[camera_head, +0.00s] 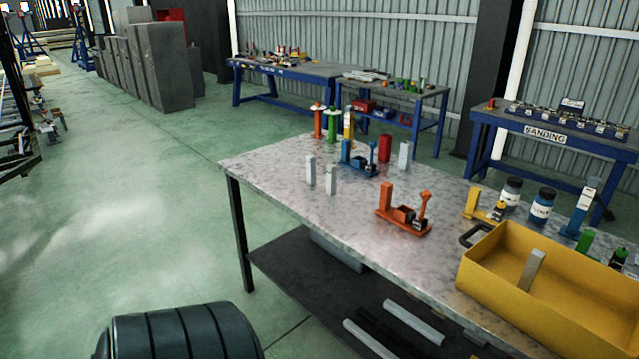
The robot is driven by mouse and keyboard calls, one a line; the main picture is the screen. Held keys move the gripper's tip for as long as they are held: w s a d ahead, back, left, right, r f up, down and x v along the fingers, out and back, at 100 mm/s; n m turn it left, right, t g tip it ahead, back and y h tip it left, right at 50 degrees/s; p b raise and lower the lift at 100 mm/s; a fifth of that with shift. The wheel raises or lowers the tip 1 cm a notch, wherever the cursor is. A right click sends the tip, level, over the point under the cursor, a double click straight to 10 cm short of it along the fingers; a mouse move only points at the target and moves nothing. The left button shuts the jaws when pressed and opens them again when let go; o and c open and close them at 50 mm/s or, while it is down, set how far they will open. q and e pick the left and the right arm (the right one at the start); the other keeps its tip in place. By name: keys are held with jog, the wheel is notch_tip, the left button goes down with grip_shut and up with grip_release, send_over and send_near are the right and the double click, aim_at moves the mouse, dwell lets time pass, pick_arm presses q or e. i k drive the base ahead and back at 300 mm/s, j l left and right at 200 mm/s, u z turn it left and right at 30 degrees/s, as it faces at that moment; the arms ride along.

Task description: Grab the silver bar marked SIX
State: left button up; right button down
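Several upright silver bars stand on the speckled grey workbench. Two are close together, a left one (310,170) and one just in front of it (331,181). Another pale silver bar (404,154) stands farther back, to the right of a red block (385,148). One more silver bar (531,270) is tilted inside the yellow tray (490,290) at the right. No marking is readable on any of them, so I cannot tell which reads SIX. Neither of my grippers is in view.
An orange clamp-like tool (405,220) and a blue one (360,160) lie on the workbench (270,165). Jars (511,193) stand behind the tray. Long bars (413,322) lie on the lower shelf. The bench's left end and the green floor (130,200) beside it are clear.

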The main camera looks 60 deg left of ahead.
aim_at(331, 169)
jog(key=u, duration=1.95)
jog(key=i+l, duration=0.15)
jog(key=i, duration=0.55)
jog(key=i+l, duration=0.15)
jog(key=i, duration=0.55)
jog(key=i+j, duration=0.15)
jog(key=j, duration=0.2)
jog(key=i+j, duration=0.15)
jog(key=j, duration=0.2)
jog(key=i+j, duration=0.15)
jog(key=j, duration=0.15)
jog(key=i+j, duration=0.15)
jog(key=j, duration=0.2)
jog(key=i+j, duration=0.15)
jog(key=j, duration=0.2)
jog(key=z, duration=1.15)
